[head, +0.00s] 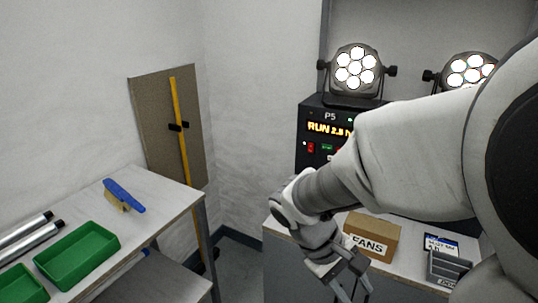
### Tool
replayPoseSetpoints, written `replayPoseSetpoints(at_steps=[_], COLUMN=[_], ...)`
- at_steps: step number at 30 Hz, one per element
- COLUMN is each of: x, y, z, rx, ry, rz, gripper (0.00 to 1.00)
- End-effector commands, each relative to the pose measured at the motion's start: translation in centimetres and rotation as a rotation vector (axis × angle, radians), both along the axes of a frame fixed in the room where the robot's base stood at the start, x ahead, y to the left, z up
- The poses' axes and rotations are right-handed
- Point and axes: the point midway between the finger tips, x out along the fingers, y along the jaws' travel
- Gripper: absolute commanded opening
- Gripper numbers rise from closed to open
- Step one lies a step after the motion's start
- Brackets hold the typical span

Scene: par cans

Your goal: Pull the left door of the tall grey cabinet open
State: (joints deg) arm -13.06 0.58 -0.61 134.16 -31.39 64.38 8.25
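I cannot make out a tall grey cabinet or its left door in the head view. My gripper (351,290) is at the bottom centre of the head view, pointing down, in front of the bench with the lamps. Its two fingers show apart with a gap between them, and nothing shows in the gap. The fingertips are at or past the bottom edge of the picture. My arm crosses the right side and hides part of the bench and what lies behind it.
A bench (402,277) carries a black control box (312,130), a lit lamp (355,72), another lamp (467,72) and a cardboard box (372,233). At left, a table (165,195) holds green trays (78,250) and a blue brush (124,195). A board (150,115) leans at the wall.

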Motion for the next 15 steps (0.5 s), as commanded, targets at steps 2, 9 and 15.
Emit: replayPoseSetpoints(at_steps=[2,9,15], x=[0.8,3.4,5.8], y=[-0.4,-1.2,-1.2], z=[-2.8,-9.0,-14.6], rx=[-0.085,-0.339,-0.553], ry=[0.082,0.274,0.402], rz=[0.056,0.239,0.418], gripper=[0.45,0.45,0.45])
